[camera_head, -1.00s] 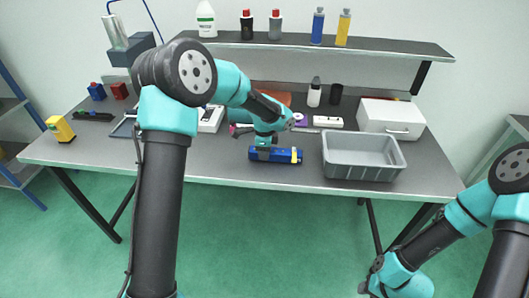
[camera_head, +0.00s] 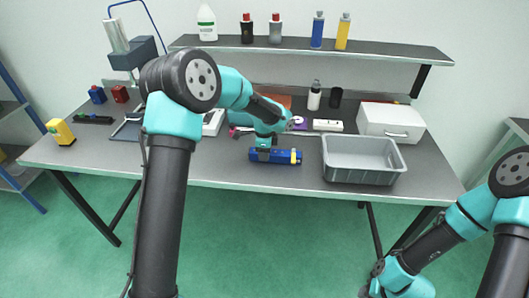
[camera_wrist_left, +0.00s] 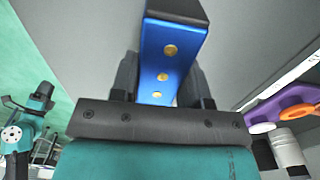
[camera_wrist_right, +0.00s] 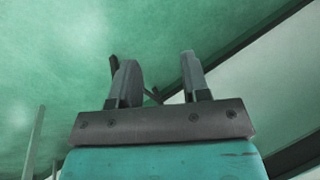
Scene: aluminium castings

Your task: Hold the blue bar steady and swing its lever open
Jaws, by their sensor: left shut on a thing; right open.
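The blue bar (camera_head: 276,156) lies on the table near its front edge, left of the grey bin. A yellow band (camera_head: 294,156), possibly the lever, sits near its right end. My left gripper (camera_head: 263,149) reaches down onto the bar's left part and is shut on it. In the left wrist view the bar (camera_wrist_left: 170,55) runs between the two fingers (camera_wrist_left: 160,88), with brass-coloured round spots along its face and a dark end.
A grey bin (camera_head: 362,160) stands right of the bar, with a white box (camera_head: 391,121) behind it. A white power strip (camera_head: 328,126) and bottles (camera_head: 314,96) stand behind. A shelf (camera_head: 310,47) spans the back. The table front right of the bar is narrow but clear.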

